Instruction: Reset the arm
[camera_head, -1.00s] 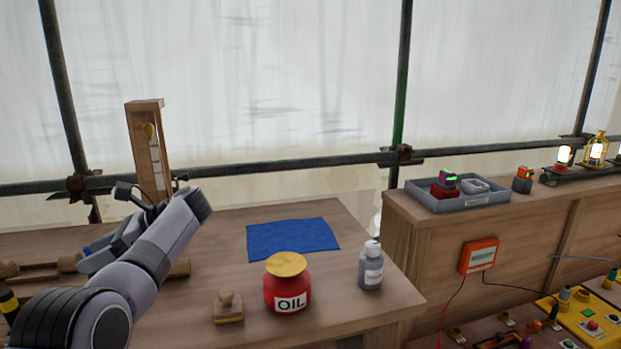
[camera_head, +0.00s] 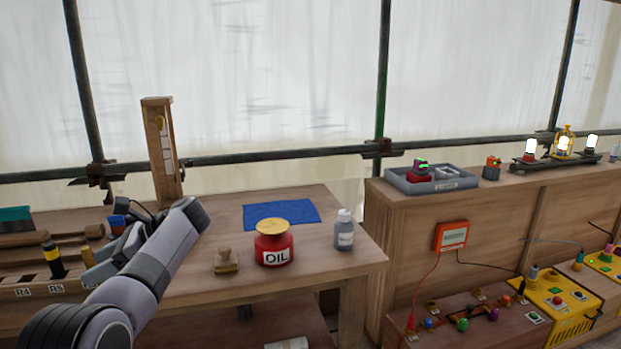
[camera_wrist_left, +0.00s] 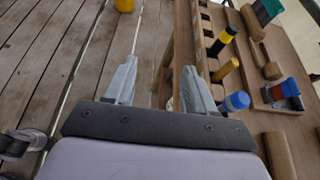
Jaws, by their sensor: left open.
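My left arm comes in from the lower left in the head view. Its gripper (camera_head: 100,262) is partly hidden by the wrist and hangs at the left part of the wooden workbench (camera_head: 330,262). In the left wrist view the gripper (camera_wrist_left: 157,85) shows its two grey fingers spread apart with nothing between them. Below it are wooden floor planks (camera_wrist_left: 50,60) and the bench edge with its tool rack. My right gripper is not in view.
On the bench are a red oil pot (camera_head: 273,246), a grey bottle (camera_head: 344,232), a wooden stamp (camera_head: 226,262), a blue cloth (camera_head: 280,214) and a tall wooden stand (camera_head: 162,150). A black-and-yellow tool (camera_head: 53,260) stands in the rack. A grey tray (camera_head: 432,181) sits on the cabinet.

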